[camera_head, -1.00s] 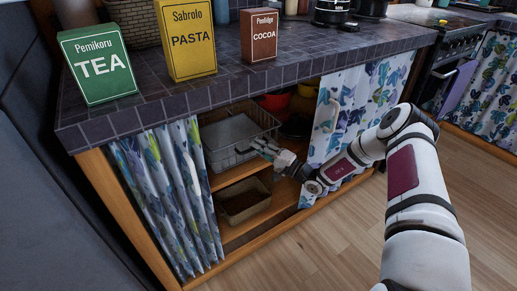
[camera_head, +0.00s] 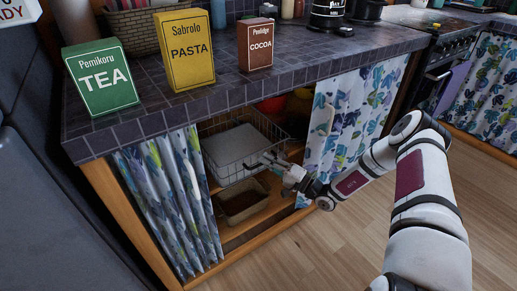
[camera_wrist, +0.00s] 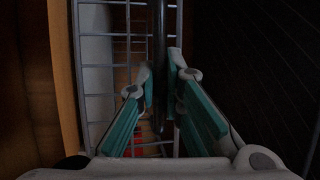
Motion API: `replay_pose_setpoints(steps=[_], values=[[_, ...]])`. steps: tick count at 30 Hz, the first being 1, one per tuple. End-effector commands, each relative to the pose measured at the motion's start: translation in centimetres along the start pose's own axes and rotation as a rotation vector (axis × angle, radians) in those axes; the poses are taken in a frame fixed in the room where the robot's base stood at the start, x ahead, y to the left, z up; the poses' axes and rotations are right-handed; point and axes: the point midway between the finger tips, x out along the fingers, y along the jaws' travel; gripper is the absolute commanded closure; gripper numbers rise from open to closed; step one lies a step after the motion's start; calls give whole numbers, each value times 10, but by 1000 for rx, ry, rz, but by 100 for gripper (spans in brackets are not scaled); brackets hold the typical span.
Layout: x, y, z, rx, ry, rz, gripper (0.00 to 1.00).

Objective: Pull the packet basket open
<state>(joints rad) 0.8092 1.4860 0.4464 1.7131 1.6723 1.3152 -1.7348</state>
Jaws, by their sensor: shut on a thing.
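The packet basket (camera_head: 237,174) is a grey wire basket on the upper shelf of the open cabinet under the counter. A pale flat thing shows inside it. The front of the basket stands out toward the shelf's edge. My gripper (camera_head: 267,162) reaches in from the right and is shut at the basket's front. In the wrist view, my gripper (camera_wrist: 164,88) has its two teal-padded fingers closed on a dark bar, with the basket's wire grid (camera_wrist: 104,70) beside and behind it. The exact contact is dim.
A lower bin (camera_head: 243,203) sits on the shelf below. Floral curtains hang left (camera_head: 172,203) and right (camera_head: 345,120) of the opening. Tea (camera_head: 99,78), pasta (camera_head: 185,48) and cocoa (camera_head: 256,44) boxes stand on the tiled counter (camera_head: 200,108). The wooden floor in front is clear.

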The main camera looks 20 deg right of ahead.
Motion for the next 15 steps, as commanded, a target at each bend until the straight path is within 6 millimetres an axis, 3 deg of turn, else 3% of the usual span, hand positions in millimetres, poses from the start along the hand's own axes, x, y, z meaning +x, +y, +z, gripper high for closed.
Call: replay_pose_setpoints(steps=[1,6,15], values=[[-18,-7,5,4,7,6,100],[-71,-19,28,4,7,6,100],[-152,-34,61,1,7,4,100]])
